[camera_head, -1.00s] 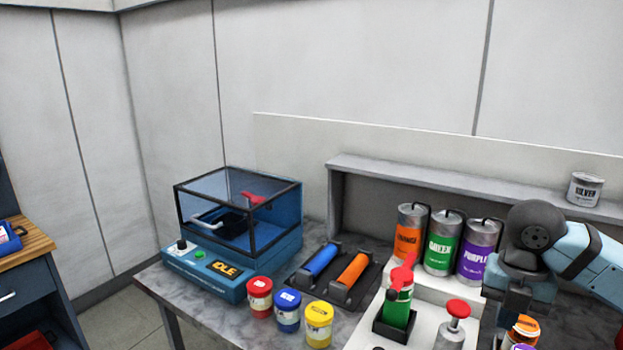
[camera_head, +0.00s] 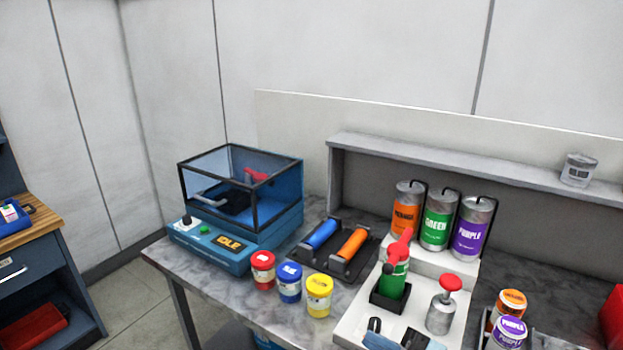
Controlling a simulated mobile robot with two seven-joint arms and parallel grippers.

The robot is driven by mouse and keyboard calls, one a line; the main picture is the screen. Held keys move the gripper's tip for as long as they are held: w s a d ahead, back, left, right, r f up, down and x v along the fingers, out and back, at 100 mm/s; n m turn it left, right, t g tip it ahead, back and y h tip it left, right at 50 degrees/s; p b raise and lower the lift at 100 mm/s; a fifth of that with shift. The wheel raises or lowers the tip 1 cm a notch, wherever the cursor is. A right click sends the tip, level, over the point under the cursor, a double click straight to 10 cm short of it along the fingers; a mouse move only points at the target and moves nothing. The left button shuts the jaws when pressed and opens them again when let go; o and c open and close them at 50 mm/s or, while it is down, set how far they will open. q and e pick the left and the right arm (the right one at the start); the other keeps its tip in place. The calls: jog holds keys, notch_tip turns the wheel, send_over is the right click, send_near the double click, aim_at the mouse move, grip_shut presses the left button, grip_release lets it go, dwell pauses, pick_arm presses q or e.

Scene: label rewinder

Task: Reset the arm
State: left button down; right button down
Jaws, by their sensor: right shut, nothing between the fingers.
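The rest of my right arm is out of the picture. My left gripper is not in view. Behind the right gripper, a green can with a red handle (camera_head: 394,278) stands in a black holder, and a grey can with a red knob (camera_head: 440,312) stands to its right.
The label rewinder (camera_head: 235,210) stands at the left of the marble table (camera_head: 200,285). Red, blue and yellow jars (camera_head: 319,296) line the front. Orange, green and purple canisters (camera_head: 472,228) stand behind. Orange- and purple-lidded jars (camera_head: 510,333) are at lower right.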

jog(key=s+d+f+m+t+h, duration=0.1)
jog(key=s+d+f+m+h, duration=0.2)
jog(key=f+m+h, duration=0.3)
jog(key=s+d+f+m+t+h+p, duration=0.1)
jog(key=s+d+f+m+h, duration=0.2)
jog(key=f, duration=0.9)
jog(key=s+d+f+m+t+h, duration=0.1)
jog(key=s+d+f+m+h, duration=0.2)
jog(key=s+f+m+h, duration=0.4)
notch_tip(320, 180, down, 3)
jog(key=m+h, duration=0.2)
jog(key=m, duration=0.1)
jog(key=shift+s+d+m+p, duration=0.2)
jog(key=shift+d+m+p, duration=0.05)
jog(key=shift+m+p, duration=0.15)
